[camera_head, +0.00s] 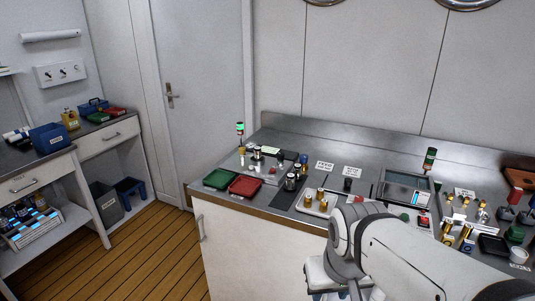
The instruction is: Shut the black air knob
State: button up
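Several small black parts stand on the steel counter (290,135). My white arm reaches in from the lower right. Its end (328,277) is at the bottom edge, in front of the counter and apart from these parts. My fingers cannot be made out.
A green tray (220,179) and a red tray (244,186) lie at the counter's left front. A side bench (100,138) with bins is at left. The wooden floor between is clear.

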aim_at(280, 155)
jog(key=z, duration=0.35)
jog(key=i, duration=1)
jog(key=u, duration=0.1)
